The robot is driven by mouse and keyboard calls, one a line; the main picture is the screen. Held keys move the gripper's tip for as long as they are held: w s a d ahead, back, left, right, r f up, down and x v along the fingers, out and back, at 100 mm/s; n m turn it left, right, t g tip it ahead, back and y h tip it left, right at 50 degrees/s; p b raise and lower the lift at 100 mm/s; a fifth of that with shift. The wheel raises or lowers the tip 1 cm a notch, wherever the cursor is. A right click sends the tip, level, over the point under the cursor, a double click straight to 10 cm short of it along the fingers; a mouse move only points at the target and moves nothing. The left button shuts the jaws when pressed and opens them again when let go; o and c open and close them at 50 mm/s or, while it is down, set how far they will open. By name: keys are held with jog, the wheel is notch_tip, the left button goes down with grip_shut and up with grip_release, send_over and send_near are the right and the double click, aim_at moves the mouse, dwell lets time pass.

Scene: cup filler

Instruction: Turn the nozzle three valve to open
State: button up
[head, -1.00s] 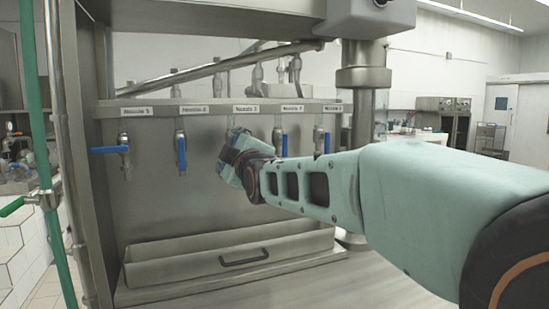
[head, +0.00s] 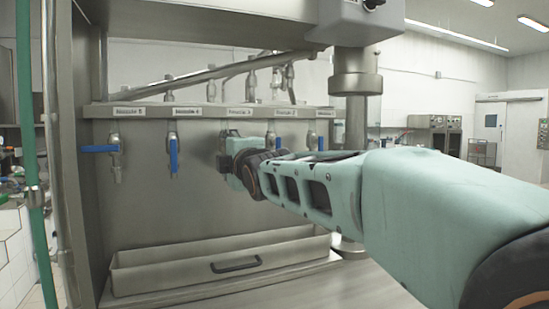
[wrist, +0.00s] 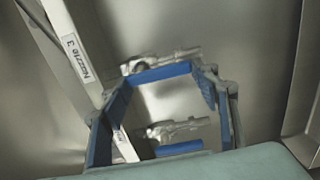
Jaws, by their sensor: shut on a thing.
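The nozzle three valve shows in the wrist view as a metal body with a blue handle (wrist: 160,75), in line with the "Nozzle 3" label (wrist: 75,58). The handle runs along the panel, at a right angle to the label row's crosswise direction, so it hangs down. My gripper (wrist: 168,88) has its two blue-lined fingers at the two ends of this handle and is shut on it. In the head view my gripper (head: 235,160) is at the panel under the third label (head: 237,113) and hides the valve.
The neighbouring valve to the left (head: 173,155) has a blue handle hanging down. The leftmost valve's handle (head: 98,149) points sideways. More valves are right of my gripper, partly behind my arm. A steel tray (head: 160,277) lies below, with clear space between.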

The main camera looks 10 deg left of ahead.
jog(key=shift+r, duration=0.1)
jog(key=o, duration=1.2)
jog(key=shift+c, duration=0.2)
